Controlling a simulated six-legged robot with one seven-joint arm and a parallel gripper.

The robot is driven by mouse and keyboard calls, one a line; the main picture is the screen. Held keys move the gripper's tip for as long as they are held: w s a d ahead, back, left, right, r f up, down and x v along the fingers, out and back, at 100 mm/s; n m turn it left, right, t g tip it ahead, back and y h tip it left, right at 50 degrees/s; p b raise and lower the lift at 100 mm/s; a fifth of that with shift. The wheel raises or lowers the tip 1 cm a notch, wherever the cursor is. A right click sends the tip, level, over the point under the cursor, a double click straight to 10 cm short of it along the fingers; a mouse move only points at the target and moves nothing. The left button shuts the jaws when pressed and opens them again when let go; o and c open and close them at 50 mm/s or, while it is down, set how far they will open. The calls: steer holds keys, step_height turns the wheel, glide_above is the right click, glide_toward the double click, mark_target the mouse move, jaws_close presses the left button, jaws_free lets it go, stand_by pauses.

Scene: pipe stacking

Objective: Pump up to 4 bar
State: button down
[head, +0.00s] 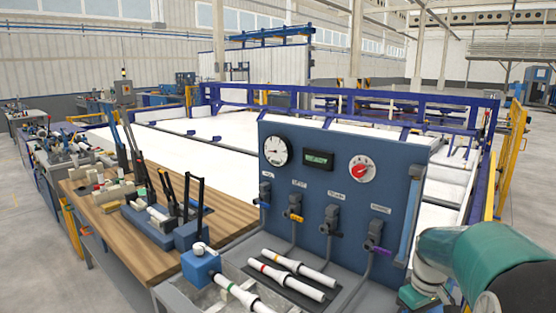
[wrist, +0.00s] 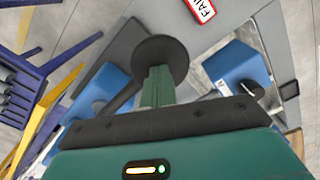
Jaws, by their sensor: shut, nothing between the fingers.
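A blue test panel (head: 410,165) stands in the head view. It carries a round white dial gauge (head: 276,151), a small display with green characters (head: 318,159) and a white dial with a red centre (head: 361,169). The gauge reading is too small to tell. My gripper (wrist: 159,88) shows in the wrist view with its green fingers shut and empty. A dark round disc (wrist: 160,55) shows at its fingertips; I cannot tell whether they touch it. My arm enters the head view at lower right, and the fingers are not visible there. I cannot identify the pump.
Valves with coloured handles, one yellow (head: 295,217) and one purple (head: 378,250), line the panel. White pipes (head: 292,280) lie before it. A wooden bench (head: 105,220) with tools stands left. The wrist view shows a blue block (wrist: 235,65) and a red-edged "FAIL" label (wrist: 202,10).

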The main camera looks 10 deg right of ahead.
steer(key=shift+d+f, duration=0.1)
steer(key=shift+f, duration=1.6)
steer(key=r, duration=0.8)
steer(key=shift+s+a+r, duration=0.15)
steer(key=shift+a, duration=0.1)
steer(key=shift+r, duration=0.4)
steer(key=shift+d+f, duration=0.2)
steer(key=shift+f, duration=4.35)
steer(key=r, duration=0.9)
steer(key=shift+s+a+r, duration=0.1)
steer(key=shift+a, duration=0.25)
